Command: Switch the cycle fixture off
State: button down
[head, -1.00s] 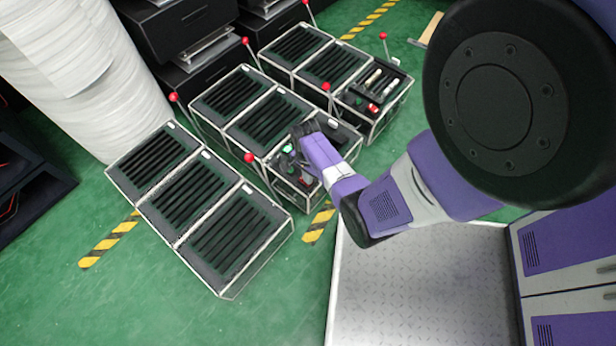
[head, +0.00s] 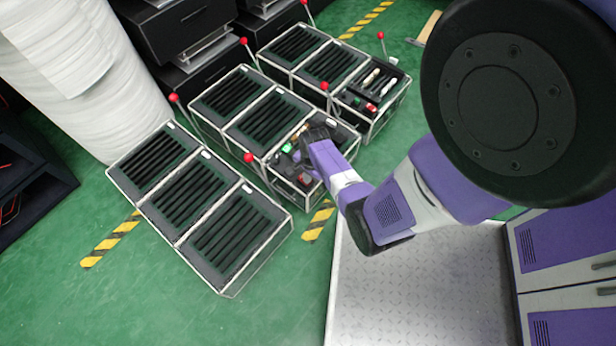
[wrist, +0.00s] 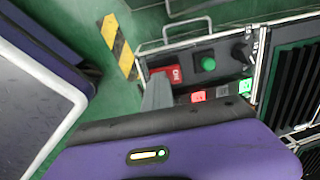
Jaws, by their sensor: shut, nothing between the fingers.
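The near control box (head: 305,172) is at the front end of the middle row of fixtures, with a red switch and a green button on its panel. In the wrist view there is a red switch (wrist: 172,75) with a white marking, a round green button (wrist: 208,64) and a black knob (wrist: 241,52). Small pink and green labels (wrist: 245,87) show beside them. My gripper (head: 318,134) is over this box, shut and empty. In the wrist view its grey finger (wrist: 157,94) is close to the red switch; I cannot tell if they touch. The gripper partly hides the panel. Which panel is the cycle fixture's is unclear.
Several red-knobbed levers (head: 249,158) rise beside the ribbed boxes (head: 180,200). A second control box (head: 372,92) stands behind. White rolls (head: 75,80) and black drawers (head: 180,30) are at the back left. Green floor is free at front left.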

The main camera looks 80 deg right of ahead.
jog(key=shift+w+d+f, duration=0.1)
jog(key=shift+w+f, duration=0.05)
jog(key=shift+w, duration=0.3)
jog(key=shift+w+d+f, duration=0.1)
jog(key=shift+w+f, duration=0.05)
jog(key=shift+w, duration=0.25)
jog(key=shift+r, duration=0.15)
jog(key=shift+s+r+p, duration=0.1)
jog(key=shift+r+p, duration=0.55)
jog(key=shift+p, duration=0.25)
jog(key=s+a+r+p, duration=0.1)
jog(key=s+r+p, duration=0.2)
jog(key=r+p, duration=0.5)
notch_tip(320, 180, up, 5)
jog(key=shift+a+f, duration=0.1)
jog(key=shift+a, duration=0.15)
jog(key=shift+s, duration=0.1)
